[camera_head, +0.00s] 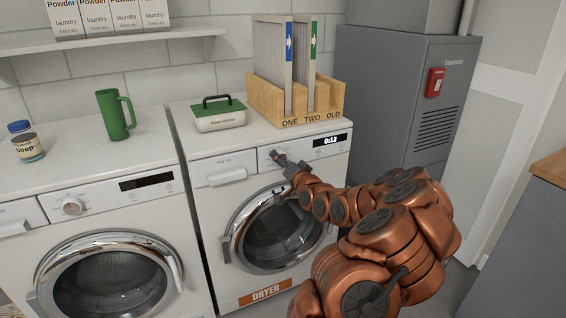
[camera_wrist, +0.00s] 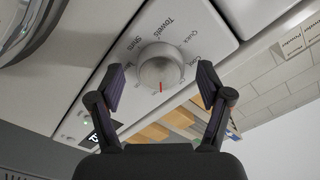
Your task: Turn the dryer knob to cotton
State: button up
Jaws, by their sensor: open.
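The dryer (camera_head: 216,200) is the right-hand white machine, with an orange DRYER label below its round door. Its white round knob (camera_wrist: 161,64) shows in the wrist view, with a red mark pointing toward the bottom of that picture. Towels, Quick and Shirts are legible around it; other labels are partly hidden or too small to read. My gripper (camera_wrist: 161,77) is open, one finger on each side of the knob, with visible gaps. In the head view my gripper (camera_head: 283,160) is at the dryer's front panel and hides the knob. The lit display (camera_head: 330,141) is right of it.
A washer (camera_head: 110,205) stands left of the dryer. On the dryer top are a green-lidded box (camera_head: 218,116) and a wooden rack (camera_head: 268,103) with upright panels. A green mug (camera_head: 115,118) and soap jar (camera_head: 28,148) stand on the washer. A grey cabinet (camera_head: 385,100) is behind right.

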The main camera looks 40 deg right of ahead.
jog(key=shift+s, duration=0.1)
jog(key=v, duration=1.1)
jog(key=shift+s+a, duration=0.2)
jog(key=shift+s, duration=0.15)
dwell(0.6)
